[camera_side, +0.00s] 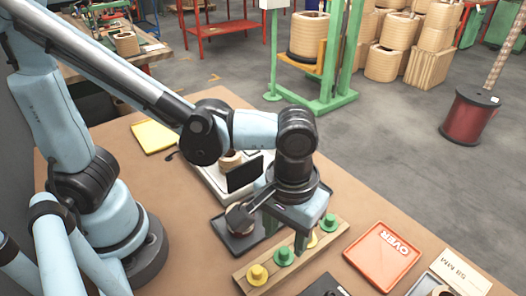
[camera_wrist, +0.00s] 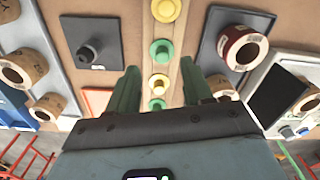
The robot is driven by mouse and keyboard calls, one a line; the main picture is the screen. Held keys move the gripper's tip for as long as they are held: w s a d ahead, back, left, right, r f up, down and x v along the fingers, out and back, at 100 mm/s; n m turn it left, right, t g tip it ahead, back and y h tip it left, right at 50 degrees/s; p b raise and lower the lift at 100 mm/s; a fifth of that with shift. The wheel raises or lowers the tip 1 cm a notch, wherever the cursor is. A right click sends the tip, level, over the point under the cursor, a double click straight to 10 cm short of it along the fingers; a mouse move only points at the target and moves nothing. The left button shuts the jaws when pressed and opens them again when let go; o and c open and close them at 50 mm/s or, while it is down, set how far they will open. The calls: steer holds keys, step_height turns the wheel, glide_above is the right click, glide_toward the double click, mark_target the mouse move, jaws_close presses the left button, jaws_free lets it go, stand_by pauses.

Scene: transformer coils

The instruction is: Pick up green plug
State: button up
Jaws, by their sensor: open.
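A wooden strip (camera_side: 320,247) on the table bears a row of green and yellow plugs. In the side view a green plug (camera_side: 284,256) stands between two yellow plugs, and another green plug (camera_side: 329,222) is at the far end. My gripper (camera_side: 287,235) is above the strip, pointing down, and partly hides one yellow plug (camera_side: 312,240). In the wrist view my gripper (camera_wrist: 160,66) is open and empty, with a green plug (camera_wrist: 160,50) and a yellow plug (camera_wrist: 159,83) in line with the gap between the fingers. I cannot tell the height above them.
An orange tray marked OVER (camera_side: 383,252) lies right of the strip. A dark tray (camera_wrist: 213,20) holding a red-and-white coil and another dark tray (camera_wrist: 70,62) holding a grey part flank the row. A scale with a dark display (camera_side: 245,173) stands behind my gripper.

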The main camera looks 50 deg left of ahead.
mark_target(284, 250)
steer(key=f, duration=0.3)
steer(key=shift+w+a, duration=0.15)
steer(key=shift+w, duration=0.05)
steer(key=shift+f, duration=0.95)
jaws_close()
